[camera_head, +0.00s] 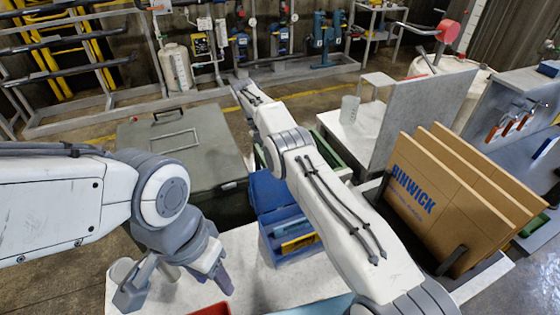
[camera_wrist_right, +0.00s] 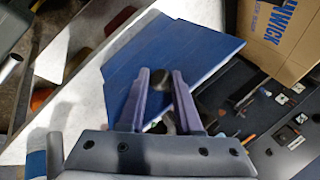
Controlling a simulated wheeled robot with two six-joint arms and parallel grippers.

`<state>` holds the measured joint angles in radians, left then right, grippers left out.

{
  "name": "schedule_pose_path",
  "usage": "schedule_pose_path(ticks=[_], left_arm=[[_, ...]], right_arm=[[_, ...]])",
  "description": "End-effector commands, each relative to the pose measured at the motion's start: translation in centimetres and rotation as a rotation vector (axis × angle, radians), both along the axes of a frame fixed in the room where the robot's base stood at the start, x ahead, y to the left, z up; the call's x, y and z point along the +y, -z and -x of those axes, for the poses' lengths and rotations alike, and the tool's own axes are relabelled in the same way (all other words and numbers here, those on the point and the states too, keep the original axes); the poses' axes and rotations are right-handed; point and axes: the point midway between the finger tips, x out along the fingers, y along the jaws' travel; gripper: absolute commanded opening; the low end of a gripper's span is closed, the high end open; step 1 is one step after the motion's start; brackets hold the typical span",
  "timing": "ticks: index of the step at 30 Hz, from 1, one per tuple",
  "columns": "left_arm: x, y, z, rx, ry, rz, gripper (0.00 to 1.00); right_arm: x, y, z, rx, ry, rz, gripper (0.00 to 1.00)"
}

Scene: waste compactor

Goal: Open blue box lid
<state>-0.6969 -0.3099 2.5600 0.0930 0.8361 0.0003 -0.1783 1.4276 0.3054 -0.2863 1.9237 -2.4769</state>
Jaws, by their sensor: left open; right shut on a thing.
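The blue box (camera_head: 272,252) stands on the pale worktable, and its inside is partly visible, with a yellow item (camera_head: 300,243) in it. Its blue lid (camera_head: 266,190) is raised at the back of the box, partly behind my right arm. In the right wrist view, the blue lid (camera_wrist_right: 190,55) spreads beyond the fingers of my right gripper (camera_wrist_right: 163,88), which is shut on the lid's edge at a dark round part. My left gripper (camera_head: 176,288) is open and empty over the table, left of the box.
Cardboard panels (camera_head: 425,195) stand upright in a rack right of my right arm. A grey lidded bin (camera_head: 185,150) stands behind the table. Part of a red tray (camera_head: 212,309) shows at the bottom edge. The table between my left gripper and the box is clear.

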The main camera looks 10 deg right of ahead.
Motion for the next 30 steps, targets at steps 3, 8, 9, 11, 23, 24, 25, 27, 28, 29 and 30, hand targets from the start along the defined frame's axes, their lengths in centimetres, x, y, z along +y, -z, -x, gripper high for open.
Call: schedule_pose_path(ticks=[3, 8, 9, 11, 23, 24, 25, 27, 28, 29, 30], left_arm=[[0.00, 0.16, 0.00, 0.000, 0.000, 0.000, 0.50], [0.00, 0.15, 0.00, 0.000, 0.000, 0.000, 0.50], [0.00, 0.14, 0.00, 0.000, 0.000, 0.000, 0.50], [0.00, 0.14, 0.00, 0.000, 0.000, 0.000, 0.50], [0.00, 0.12, 0.00, 0.000, 0.000, 0.000, 0.50], [0.00, 0.12, 0.00, 0.000, 0.000, 0.000, 0.50], [0.00, 0.11, -0.01, 0.000, 0.000, 0.000, 0.50], [0.00, 0.10, -0.01, 0.000, 0.000, 0.000, 0.50], [0.00, 0.10, -0.01, 0.000, 0.000, 0.000, 0.50], [0.00, 0.10, -0.01, 0.000, 0.000, 0.000, 0.50], [0.00, 0.09, -0.01, 0.000, 0.000, 0.000, 0.50]], right_arm=[[0.46, 0.61, 0.34, 0.019, -0.003, -0.008, 0.00], [0.49, 0.62, 0.41, 0.022, -0.003, -0.007, 0.00], [0.49, 0.64, 0.44, 0.023, -0.002, -0.007, 0.00], [0.50, 0.68, 0.45, 0.024, -0.003, -0.008, 0.00], [-0.01, 0.48, 0.37, 0.018, 0.004, -0.006, 0.64], [-0.08, 0.45, 0.35, 0.017, 0.005, -0.005, 0.64], [-0.12, 0.44, 0.34, 0.016, 0.005, -0.004, 0.64], [-0.20, 0.43, 0.33, 0.016, 0.006, -0.004, 0.64], [-0.21, 0.42, 0.33, 0.016, 0.006, -0.004, 0.64], [-0.22, 0.41, 0.32, 0.015, 0.006, -0.004, 0.64], [-0.22, 0.40, 0.31, 0.015, 0.006, -0.004, 0.64]])
